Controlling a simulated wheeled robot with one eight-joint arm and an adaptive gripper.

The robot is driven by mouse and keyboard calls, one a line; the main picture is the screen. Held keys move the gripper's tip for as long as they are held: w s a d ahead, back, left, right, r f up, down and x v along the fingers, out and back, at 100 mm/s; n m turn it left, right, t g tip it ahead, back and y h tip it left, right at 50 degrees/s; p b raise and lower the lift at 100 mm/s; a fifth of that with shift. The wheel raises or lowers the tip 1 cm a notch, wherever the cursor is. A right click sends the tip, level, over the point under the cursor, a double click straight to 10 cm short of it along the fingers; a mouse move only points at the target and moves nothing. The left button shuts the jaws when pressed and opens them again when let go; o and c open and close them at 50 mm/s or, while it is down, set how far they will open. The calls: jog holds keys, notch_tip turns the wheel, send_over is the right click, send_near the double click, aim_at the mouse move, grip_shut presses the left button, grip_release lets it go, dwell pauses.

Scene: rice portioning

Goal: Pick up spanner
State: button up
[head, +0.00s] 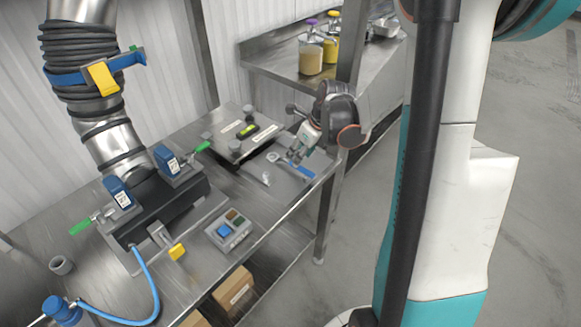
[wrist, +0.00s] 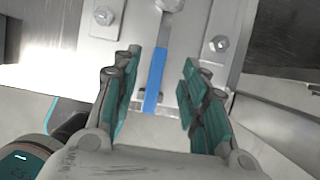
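The spanner has a blue handle (head: 303,171) and a grey metal end, and lies on a grey plate (head: 283,183) on the steel bench. In the wrist view the blue handle (wrist: 155,80) runs up the picture between my fingers. My gripper (head: 294,157) is over the spanner in the head view. In the wrist view my gripper (wrist: 158,95) is open, with green finger pads on both sides of the handle and a gap on each side.
Bolts (wrist: 218,43) stand on the plate close to my fingers. A large hose and black manifold (head: 160,203) occupy the bench's left side, with a button box (head: 228,230) in front. A shelf (head: 270,60) with jars stands behind. The bench front edge lies below the plate.

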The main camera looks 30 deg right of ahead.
aim_at(290, 165)
jog(key=shift+b+x, duration=1.2)
jog(key=shift+x, duration=1.55)
jog(key=shift+s, duration=0.2)
jog(key=shift+f+b, duration=0.25)
jog(key=shift+b, duration=0.05)
jog(key=shift+c, duration=0.6)
grip_shut()
